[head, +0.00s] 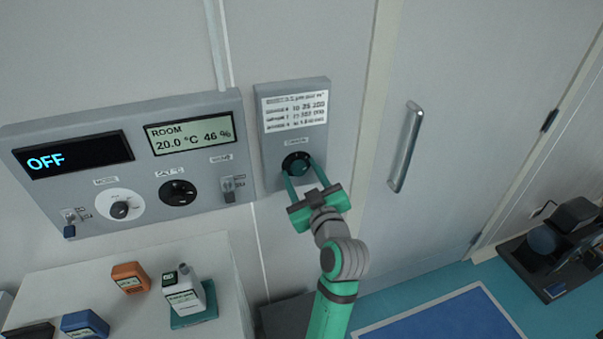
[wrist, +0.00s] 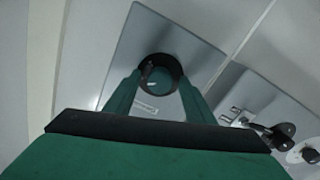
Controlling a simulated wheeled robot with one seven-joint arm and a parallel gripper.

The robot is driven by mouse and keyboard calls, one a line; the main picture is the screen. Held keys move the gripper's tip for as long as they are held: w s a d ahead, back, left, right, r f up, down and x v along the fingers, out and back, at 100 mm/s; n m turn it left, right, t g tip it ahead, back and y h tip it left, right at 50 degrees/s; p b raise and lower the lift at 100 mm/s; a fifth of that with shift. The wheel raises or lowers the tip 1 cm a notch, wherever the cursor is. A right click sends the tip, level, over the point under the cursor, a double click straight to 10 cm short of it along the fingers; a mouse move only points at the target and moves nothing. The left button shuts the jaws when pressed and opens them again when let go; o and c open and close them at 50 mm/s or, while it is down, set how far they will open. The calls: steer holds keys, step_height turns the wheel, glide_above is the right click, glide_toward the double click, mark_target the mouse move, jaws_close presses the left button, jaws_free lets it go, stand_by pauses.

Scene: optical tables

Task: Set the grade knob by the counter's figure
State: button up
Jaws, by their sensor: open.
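The grade knob (head: 296,163) is a dark round knob low on a grey wall box, below a white printed label (head: 294,109). My gripper (head: 303,178) is at the knob, with its two green fingers spread to either side of it. In the wrist view the knob (wrist: 160,74) sits between the fingertips of my gripper (wrist: 158,88). I cannot tell whether the fingers touch it. The counter (head: 184,291) seems to be the small white device with a dark display on the cabinet at lower left. Its figure is too small to read.
A control panel (head: 120,204) left of the box has an OFF display (head: 74,155), a room display reading 20.0 °C 46 %, knobs and switches. An orange block (head: 130,278) and a blue block (head: 84,325) lie on the cabinet. A door handle (head: 405,147) is at right.

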steer(key=shift+w, duration=0.15)
steer(key=shift+c, duration=0.3)
steer(key=c, duration=1)
steer(key=shift+m, duration=0.4)
steer(key=m, duration=0.5)
steer(key=shift+m, duration=0.3)
steer(key=m, duration=0.5)
steer(key=shift+m, duration=0.3)
